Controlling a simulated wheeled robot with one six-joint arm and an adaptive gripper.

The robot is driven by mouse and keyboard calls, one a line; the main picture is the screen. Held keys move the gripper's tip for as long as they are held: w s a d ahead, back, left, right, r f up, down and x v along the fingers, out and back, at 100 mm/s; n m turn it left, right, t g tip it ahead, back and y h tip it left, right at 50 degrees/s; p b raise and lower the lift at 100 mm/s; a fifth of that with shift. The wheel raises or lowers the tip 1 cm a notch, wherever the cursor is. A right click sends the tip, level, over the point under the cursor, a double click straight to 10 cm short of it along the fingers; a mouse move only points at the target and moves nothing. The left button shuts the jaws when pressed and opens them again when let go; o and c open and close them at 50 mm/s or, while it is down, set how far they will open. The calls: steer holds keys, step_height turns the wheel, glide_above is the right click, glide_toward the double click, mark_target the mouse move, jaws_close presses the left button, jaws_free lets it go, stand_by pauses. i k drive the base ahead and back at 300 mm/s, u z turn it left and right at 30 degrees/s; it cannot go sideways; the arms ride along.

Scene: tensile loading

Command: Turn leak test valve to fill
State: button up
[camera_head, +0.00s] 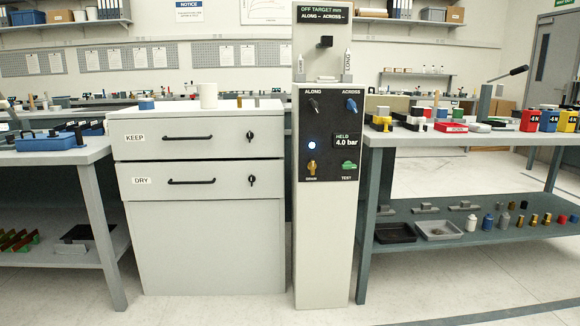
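A black control panel (326,125) is on the front of a pale grey pedestal (323,240) in the middle of the head view. Low on the panel are a yellow valve handle (312,168), standing roughly upright over a small label that seems to read DRAIN, and a green handle (349,166), lying roughly level over the label TEST. I see no handle clearly marked as the leak test valve or fill. A display (347,140) reads HELD 4.0 bar. Above are a black ALONG knob (314,103) and a blue ACROSS knob (351,104). My gripper is not in view.
A drawer cabinet (205,240) marked KEEP and DRY stands left of the pedestal. A two-level bench (470,139) with weights and trays stands close on the right, another bench (90,190) on the left. The floor in front of the pedestal looks clear.

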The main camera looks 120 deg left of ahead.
mark_target(347, 165)
steer(key=u, duration=4.25)
steer(key=k, duration=1.35)
steer(key=z, duration=0.55)
steer(key=i, duration=1.3)
steer(key=u, duration=0.55)
steer(key=i, duration=1.15)
steer(key=z, duration=0.5)
steer(key=i, duration=0.75)
steer(key=z, duration=0.35)
